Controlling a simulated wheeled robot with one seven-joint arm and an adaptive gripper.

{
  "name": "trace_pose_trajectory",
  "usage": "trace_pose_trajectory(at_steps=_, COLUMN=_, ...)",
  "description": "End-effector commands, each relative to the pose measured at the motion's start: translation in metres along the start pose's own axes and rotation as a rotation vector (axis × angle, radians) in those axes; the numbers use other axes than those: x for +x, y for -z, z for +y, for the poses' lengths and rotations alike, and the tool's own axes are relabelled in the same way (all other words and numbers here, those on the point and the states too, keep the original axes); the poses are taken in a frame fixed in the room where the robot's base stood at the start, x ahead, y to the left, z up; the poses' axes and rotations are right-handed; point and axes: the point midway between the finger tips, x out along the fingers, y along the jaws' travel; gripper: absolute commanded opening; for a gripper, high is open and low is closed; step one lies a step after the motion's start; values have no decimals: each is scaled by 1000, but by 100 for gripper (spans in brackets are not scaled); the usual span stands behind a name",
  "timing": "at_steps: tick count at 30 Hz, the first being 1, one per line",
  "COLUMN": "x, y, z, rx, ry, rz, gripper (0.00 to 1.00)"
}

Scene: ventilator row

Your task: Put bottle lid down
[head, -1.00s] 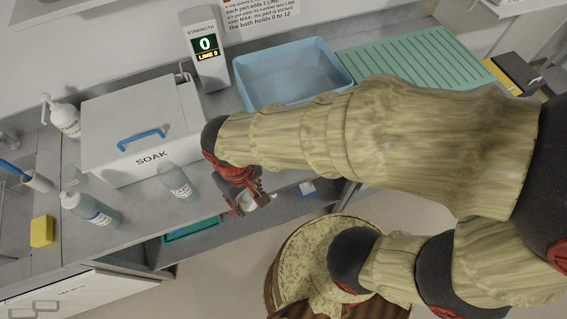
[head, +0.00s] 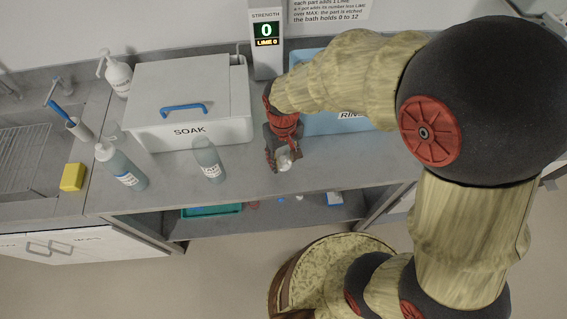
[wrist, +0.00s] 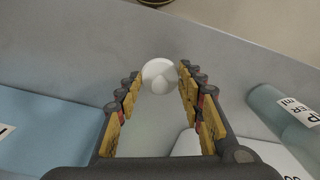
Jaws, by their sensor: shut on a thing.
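My gripper (head: 284,158) is shut on a small round white bottle lid (wrist: 160,76). The lid also shows between the fingertips in the head view (head: 286,163). The gripper points down near the front edge of the grey bench, right of the soak box. A clear bluish bottle with a white label (head: 208,160) stands on the bench to the gripper's left. A labelled bottle also shows at the right of the wrist view (wrist: 285,112). I cannot tell whether the lid touches the bench.
The white SOAK box (head: 190,112) stands behind the bottle. A blue RINSE tub (head: 335,122) is right of my gripper, partly hidden by my arm. The strength display (head: 266,45) stands behind. Another bottle (head: 122,168) and a yellow sponge (head: 73,177) are farther left. Bench (head: 240,185) is clear between bottle and gripper.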

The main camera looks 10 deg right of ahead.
Motion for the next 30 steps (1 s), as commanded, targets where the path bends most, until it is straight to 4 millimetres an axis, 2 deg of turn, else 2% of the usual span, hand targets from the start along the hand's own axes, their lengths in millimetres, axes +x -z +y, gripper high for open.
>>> trace_pose_trajectory(at_steps=5, x=10, y=6, z=4, rx=0, ry=0, rz=-2, gripper=28)
trace_pose_trajectory(at_steps=12, x=41, y=8, z=4, rx=-1, ry=0, rz=-2, gripper=28)
trace_pose_trajectory(at_steps=24, x=46, y=8, z=4, rx=-1, ry=0, rz=0, gripper=28)
trace_pose_trajectory(at_steps=25, x=45, y=8, z=4, rx=-1, ry=0, rz=0, gripper=39)
trace_pose_trajectory(at_steps=30, x=45, y=8, z=4, rx=-1, ry=0, rz=0, gripper=49)
